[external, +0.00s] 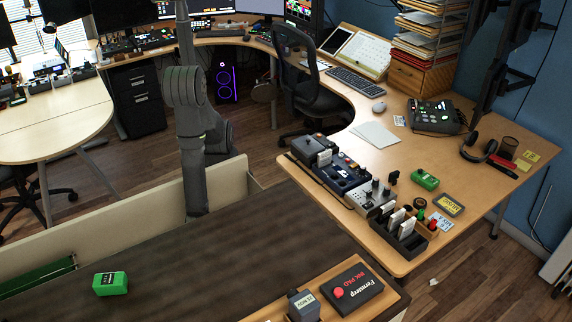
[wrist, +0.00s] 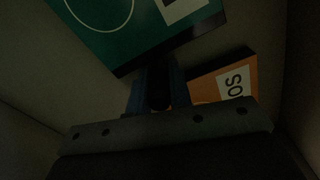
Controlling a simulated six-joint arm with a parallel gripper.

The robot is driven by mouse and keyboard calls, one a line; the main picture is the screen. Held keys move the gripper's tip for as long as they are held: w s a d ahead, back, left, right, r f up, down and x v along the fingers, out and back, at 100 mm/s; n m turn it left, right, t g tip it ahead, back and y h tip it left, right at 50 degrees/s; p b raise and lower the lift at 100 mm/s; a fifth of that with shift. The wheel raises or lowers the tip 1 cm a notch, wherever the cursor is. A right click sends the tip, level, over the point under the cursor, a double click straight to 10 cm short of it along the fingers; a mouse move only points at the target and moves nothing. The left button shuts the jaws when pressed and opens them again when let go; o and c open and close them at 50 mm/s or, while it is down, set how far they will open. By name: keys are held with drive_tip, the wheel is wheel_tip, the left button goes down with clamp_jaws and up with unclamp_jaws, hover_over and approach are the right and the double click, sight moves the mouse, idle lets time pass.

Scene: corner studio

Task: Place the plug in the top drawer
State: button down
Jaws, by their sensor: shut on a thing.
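In the wrist view my gripper (wrist: 157,98) is shut on a small dark thing (wrist: 157,88), most likely the plug; its shape is hard to make out in the dim light. The gripper points into a dark box-like space with pale walls (wrist: 35,140), which looks like the inside of a drawer. I cannot tell from this view which drawer it is. In the external view my arm shows, but my gripper, the plug and the open drawer cannot be made out.
In the wrist view a green box (wrist: 125,35) lies above the fingers and an orange box (wrist: 223,82) lies to their right. Bare floor shows between them. In the external view a green item (external: 110,284) and a black ink pad box (external: 352,290) are at the front.

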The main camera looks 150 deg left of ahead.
drive_tip(key=shift+f, duration=0.15)
drive_tip(key=c, duration=1.6)
unclamp_jaws()
drive_tip(key=shift+r, duration=3.95)
drive_tip(key=shift+f, duration=3.85)
drive_tip(key=shift+r, duration=0.5)
